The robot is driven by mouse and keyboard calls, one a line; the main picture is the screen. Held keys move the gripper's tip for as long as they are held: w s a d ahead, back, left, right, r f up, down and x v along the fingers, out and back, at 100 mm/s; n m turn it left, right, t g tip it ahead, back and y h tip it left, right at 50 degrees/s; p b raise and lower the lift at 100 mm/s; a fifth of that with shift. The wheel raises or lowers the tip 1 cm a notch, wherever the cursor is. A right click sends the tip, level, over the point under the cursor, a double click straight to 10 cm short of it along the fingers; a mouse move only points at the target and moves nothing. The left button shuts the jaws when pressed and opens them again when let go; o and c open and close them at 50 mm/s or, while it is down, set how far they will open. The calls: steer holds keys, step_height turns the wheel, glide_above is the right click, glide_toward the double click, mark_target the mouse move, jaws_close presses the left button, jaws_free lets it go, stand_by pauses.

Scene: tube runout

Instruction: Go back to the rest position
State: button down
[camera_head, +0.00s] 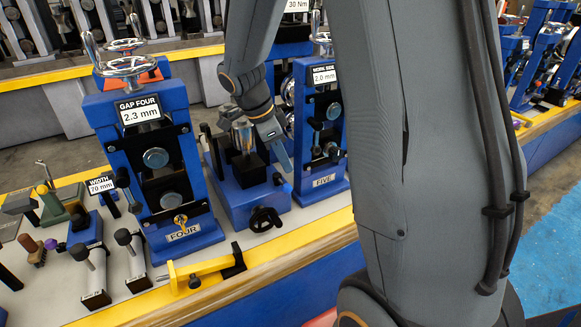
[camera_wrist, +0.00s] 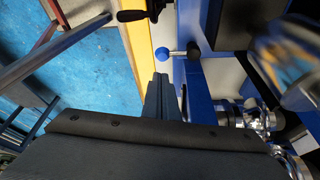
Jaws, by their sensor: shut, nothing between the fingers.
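My gripper (camera_head: 284,158) hangs from my arm at the middle of the head view, pointing down. It is shut and empty, close above the blue unit (camera_head: 238,203) between two blue stands. The stand labelled FOUR (camera_head: 183,235) is to its left, with a "GAP FOUR 2.3 mm" sign (camera_head: 138,109). The stand labelled FIVE (camera_head: 323,181) is to its right, partly hidden by my arm. In the wrist view the shut fingers (camera_wrist: 161,84) point toward the yellow bench edge (camera_wrist: 139,45) and a blue-ended lever (camera_wrist: 178,53).
Hand tools, a "WIDTH 70 mm" sign (camera_head: 101,184) and a yellow gauge (camera_head: 196,270) lie on the bench at left. A black handwheel (camera_head: 265,219) sticks out in front of the blue unit. More blue machines stand at right. Blue floor (camera_head: 549,262) is open at lower right.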

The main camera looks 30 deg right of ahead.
steer(key=s+a+n+y, duration=0.2)
steer(key=s+a+n, duration=0.2)
steer(key=s+n, duration=0.3)
steer(key=s+a+n+t+y+p, duration=0.1)
steer(key=s+a+n, duration=0.4)
steer(key=n, duration=0.8)
steer(key=shift+s+a+y, duration=0.2)
steer(key=shift+s+y, duration=0.3)
steer(key=shift+s, duration=0.95)
steer(key=shift+f, duration=0.1)
